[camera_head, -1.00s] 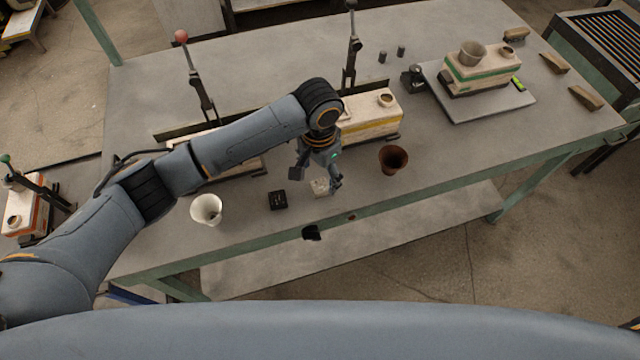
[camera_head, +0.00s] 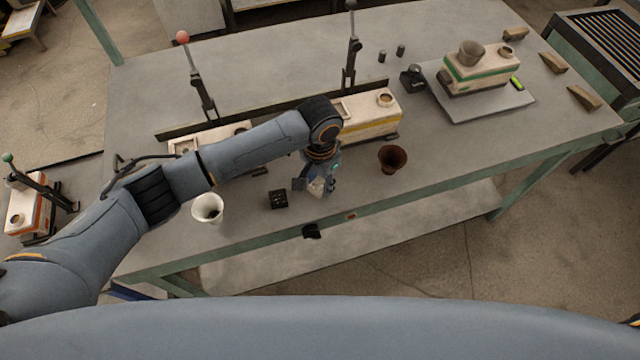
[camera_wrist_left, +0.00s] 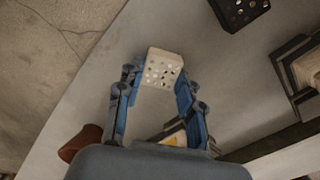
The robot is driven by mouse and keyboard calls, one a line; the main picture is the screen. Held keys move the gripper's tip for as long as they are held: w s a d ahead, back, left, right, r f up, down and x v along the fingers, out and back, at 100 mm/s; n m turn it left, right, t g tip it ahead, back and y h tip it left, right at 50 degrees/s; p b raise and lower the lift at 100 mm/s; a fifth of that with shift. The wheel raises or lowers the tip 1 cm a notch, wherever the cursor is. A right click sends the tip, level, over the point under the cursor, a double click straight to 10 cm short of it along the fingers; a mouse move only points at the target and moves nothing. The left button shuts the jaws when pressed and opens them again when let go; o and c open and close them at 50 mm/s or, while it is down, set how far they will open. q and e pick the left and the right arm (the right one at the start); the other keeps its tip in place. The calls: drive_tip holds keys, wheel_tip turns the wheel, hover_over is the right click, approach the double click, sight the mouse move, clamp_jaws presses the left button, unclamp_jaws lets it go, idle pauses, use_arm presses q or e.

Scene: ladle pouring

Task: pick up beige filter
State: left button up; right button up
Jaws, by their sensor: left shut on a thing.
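The beige filter (camera_head: 317,187) is a small pale block with holes. In the left wrist view the filter (camera_wrist_left: 163,67) sits between the two blue fingertips, holed face showing. My left gripper (camera_head: 314,186) is shut on it, near the table's front edge; the gripper also shows in the left wrist view (camera_wrist_left: 158,80). In the head view the fingers partly cover the filter, and I cannot tell whether it touches the table. My right gripper is in neither view.
A black perforated block (camera_head: 278,199) lies just left of the gripper, with a white cup (camera_head: 208,208) further left. A brown cup (camera_head: 393,158) stands to the right. Beige boxes with lever stands (camera_head: 370,116) are behind. The table (camera_head: 460,150) is clear at right front.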

use_arm(q)
drive_tip(key=shift+r+b, duration=0.35)
drive_tip(key=shift+r, duration=0.25)
drive_tip(key=s+d+r+b, duration=0.2)
drive_tip(key=s+d+r, duration=0.5)
drive_tip(key=s+r, duration=0.5)
drive_tip(key=shift+f, duration=0.1)
